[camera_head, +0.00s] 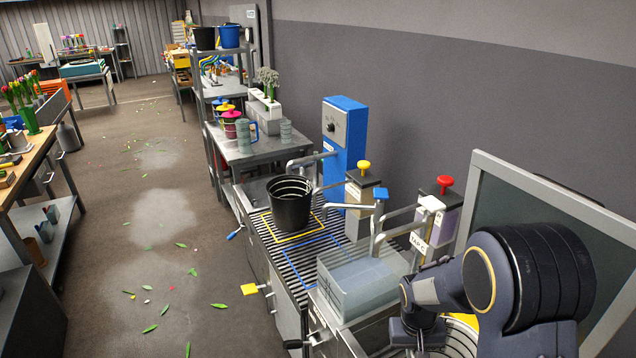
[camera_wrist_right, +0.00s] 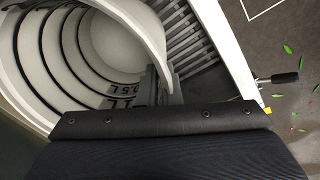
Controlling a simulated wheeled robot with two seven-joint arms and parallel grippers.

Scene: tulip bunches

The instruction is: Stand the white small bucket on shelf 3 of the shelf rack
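The white small bucket (camera_wrist_right: 60,50) fills the left of the right wrist view, its open inside showing dark rings and volume marks. Part of it shows at the bottom of the head view (camera_head: 462,340), behind my right arm. My right gripper (camera_wrist_right: 158,88) is at the bucket's rim, with a grey finger beside the wall; its body hides the rest, and I cannot tell whether it grips the rim. A metal shelf rack (camera_head: 201,95) stands far back along the wall, with a black and a blue bucket on top. My left gripper is not in view.
A black bucket (camera_head: 291,205) stands on the slatted counter inside a yellow outline. A blue-outlined area (camera_head: 310,262) in front of it is empty. A translucent box (camera_head: 358,283), pump dispensers (camera_head: 361,200) and a framed screen (camera_head: 540,215) crowd around my right arm. The floor aisle (camera_head: 160,215) is open.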

